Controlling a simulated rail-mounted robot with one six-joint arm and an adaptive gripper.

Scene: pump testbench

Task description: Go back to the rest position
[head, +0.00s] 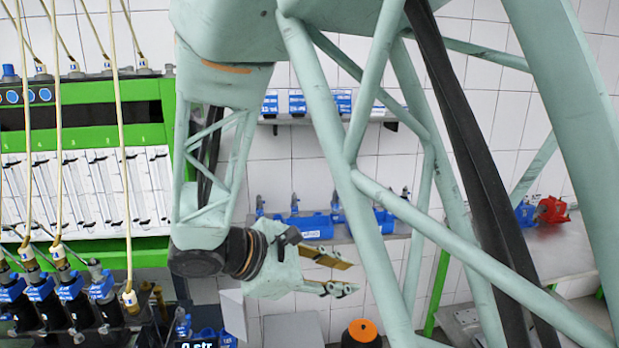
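My gripper (346,276) is in the middle of the head view, pointing to the right. Its two fingers with brass-coloured pads are apart, and nothing shows between them. My pale green arm comes down from the top of the view and covers much of the middle and right. The gripper hangs in front of the tiled wall, below the shelf with blue parts and above a dark object with an orange top (362,331).
A green test bench (90,128) with flow tubes and hanging hoses stands at the left. Black and blue pumps (70,292) sit below it. Wall shelves hold blue parts (312,226). A red part (551,209) lies on a right-hand table (560,250).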

